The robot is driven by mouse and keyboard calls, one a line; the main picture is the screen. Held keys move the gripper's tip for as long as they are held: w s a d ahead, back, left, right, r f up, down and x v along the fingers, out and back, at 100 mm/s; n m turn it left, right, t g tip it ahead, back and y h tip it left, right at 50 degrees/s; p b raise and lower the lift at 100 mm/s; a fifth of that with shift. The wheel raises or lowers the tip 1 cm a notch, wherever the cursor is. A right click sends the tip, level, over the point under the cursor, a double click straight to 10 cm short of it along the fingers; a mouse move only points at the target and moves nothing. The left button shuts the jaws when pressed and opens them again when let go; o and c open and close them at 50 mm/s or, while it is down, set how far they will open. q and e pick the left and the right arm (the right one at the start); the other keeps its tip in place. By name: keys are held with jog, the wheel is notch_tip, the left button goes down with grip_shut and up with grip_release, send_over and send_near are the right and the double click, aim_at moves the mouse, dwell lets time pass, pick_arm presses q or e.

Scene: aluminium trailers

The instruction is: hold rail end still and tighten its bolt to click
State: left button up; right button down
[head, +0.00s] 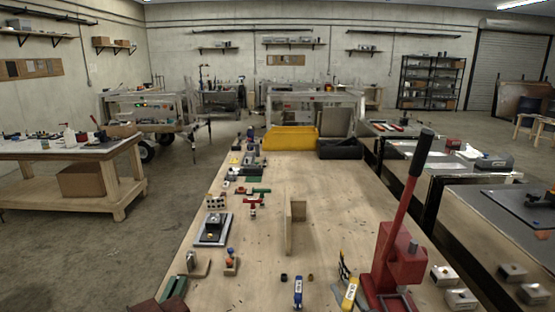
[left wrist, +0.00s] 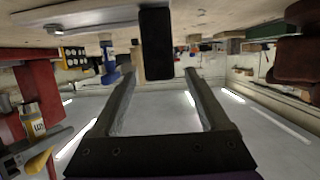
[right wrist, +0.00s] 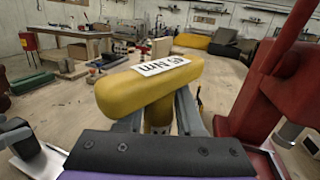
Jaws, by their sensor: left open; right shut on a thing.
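A yellow T-shaped tool (right wrist: 130,93) with a white torque label stands upright in the right wrist view. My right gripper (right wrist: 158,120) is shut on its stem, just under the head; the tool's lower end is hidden. The tool also shows at the bottom of the head view (head: 350,294). In the left wrist view, which is upside down, a grey bar (left wrist: 85,10) meets a black block (left wrist: 157,45); this looks like the rail end. A small bolt-like piece (left wrist: 55,30) sits on the bar. My left gripper (left wrist: 146,76) is open, its fingers either side of the block; contact is unclear.
A red lever press (head: 398,255) stands close right of the yellow tool. A blue tool (head: 298,291) stands to its left. A wooden upright (head: 297,225) stands mid-bench. Small parts line the bench's left side; a yellow bin (head: 290,138) is at the far end.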

pick_arm(q)
jog(key=shift+x, duration=2.7)
jog(key=shift+c, duration=0.3)
grip_shut()
